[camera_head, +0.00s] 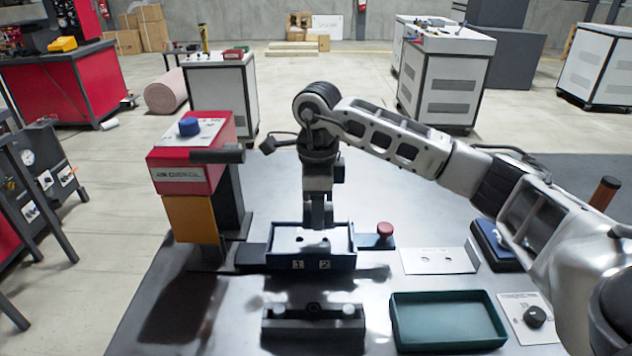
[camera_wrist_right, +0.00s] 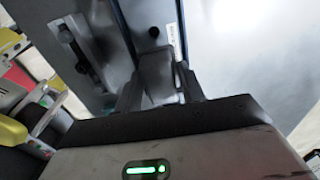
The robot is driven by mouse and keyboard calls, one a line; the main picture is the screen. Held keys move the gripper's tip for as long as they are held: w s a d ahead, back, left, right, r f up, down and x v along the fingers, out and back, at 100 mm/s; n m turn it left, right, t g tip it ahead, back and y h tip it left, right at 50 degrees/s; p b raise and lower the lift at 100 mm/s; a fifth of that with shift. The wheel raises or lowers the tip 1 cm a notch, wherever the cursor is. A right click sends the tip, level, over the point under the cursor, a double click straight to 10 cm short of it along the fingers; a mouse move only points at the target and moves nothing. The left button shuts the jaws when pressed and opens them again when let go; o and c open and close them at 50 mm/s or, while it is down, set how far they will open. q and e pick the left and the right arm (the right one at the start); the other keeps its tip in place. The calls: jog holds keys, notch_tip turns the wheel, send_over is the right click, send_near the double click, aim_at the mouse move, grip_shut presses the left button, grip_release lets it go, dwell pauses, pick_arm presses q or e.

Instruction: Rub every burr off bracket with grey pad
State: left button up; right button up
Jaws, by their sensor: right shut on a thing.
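My right gripper (camera_head: 316,222) points down over a dark blue tray (camera_head: 312,263) with squares marked 1 and 2 on its front wall. A pale metal plate lies in the tray and looks like the bracket (camera_head: 343,240). Two dark spots show on it; I cannot tell whether they are burrs or holes. In the right wrist view the gripper (camera_wrist_right: 158,92) is shut on a grey block that looks like the grey pad (camera_wrist_right: 157,68). A dark round spot shows just beyond the block. Contact with the plate cannot be made out. My left gripper is out of view.
A red press-like unit (camera_head: 190,165) stands left of the tray. A red knob (camera_head: 385,230) is at its right. A flanged plate with two holes (camera_head: 440,261) lies right. An empty green tray (camera_head: 448,321), a dial plate (camera_head: 530,317) and a dark rail (camera_head: 313,325) are nearer.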

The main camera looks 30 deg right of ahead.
jog(key=shift+r+p, duration=0.9)
jog(key=shift+r, duration=0.95)
notch_tip(320, 180, up, 4)
jog(key=p, duration=0.3)
jog(key=shift+r+p, duration=0.25)
jog(key=shift+p, duration=0.05)
jog(key=shift+r, duration=0.75)
